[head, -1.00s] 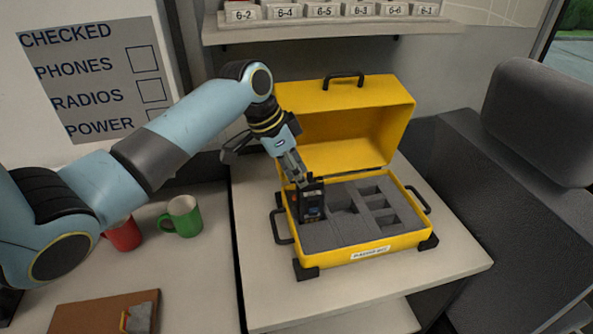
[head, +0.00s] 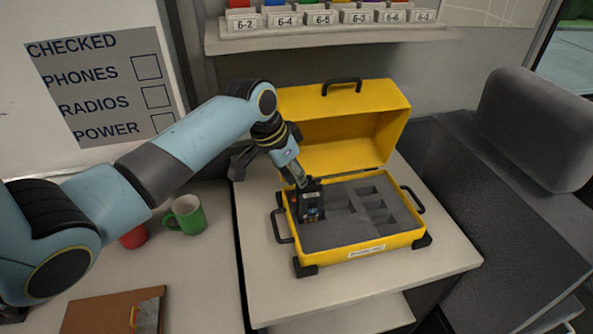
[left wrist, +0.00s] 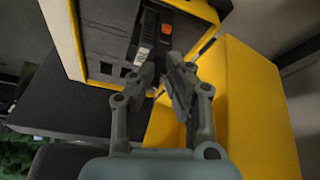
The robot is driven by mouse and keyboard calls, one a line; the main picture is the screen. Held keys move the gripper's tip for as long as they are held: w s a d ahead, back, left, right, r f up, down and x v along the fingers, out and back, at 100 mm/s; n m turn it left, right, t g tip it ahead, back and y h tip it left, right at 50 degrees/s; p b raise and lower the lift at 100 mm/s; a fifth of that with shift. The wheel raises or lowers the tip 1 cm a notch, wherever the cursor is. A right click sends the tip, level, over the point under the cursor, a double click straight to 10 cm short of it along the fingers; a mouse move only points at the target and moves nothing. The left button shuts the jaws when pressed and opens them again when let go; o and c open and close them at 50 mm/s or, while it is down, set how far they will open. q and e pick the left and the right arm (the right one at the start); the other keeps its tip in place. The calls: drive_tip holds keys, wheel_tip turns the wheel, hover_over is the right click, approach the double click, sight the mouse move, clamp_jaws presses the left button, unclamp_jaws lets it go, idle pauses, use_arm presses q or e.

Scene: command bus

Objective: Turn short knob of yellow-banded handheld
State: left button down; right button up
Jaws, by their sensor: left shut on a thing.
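A dark handheld (head: 311,212) stands upright in the left slot of the grey foam in the open yellow case (head: 375,252). It has blue and orange details on its face; I cannot make out a yellow band. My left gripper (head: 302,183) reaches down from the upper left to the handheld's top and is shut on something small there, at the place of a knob. The fingers hide it. In the left wrist view the fingertips (left wrist: 162,73) are close together at the handheld (left wrist: 152,42), which shows an orange spot. My right gripper is not in view.
The case's raised lid (head: 345,120) stands close behind the gripper. Empty foam compartments lie to the right of the handheld. A green mug (head: 186,216), a red mug (head: 133,237) and a brown clipboard (head: 100,313) are on the left counter. A shelf (head: 330,43) hangs above.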

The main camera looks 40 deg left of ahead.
use_arm(q)
drive_tip(key=c, duration=1.3)
unclamp_jaws()
drive_tip(key=shift+c, duration=0.2)
drive_tip(key=v, duration=1.2)
drive_tip(key=shift+f, duration=0.1)
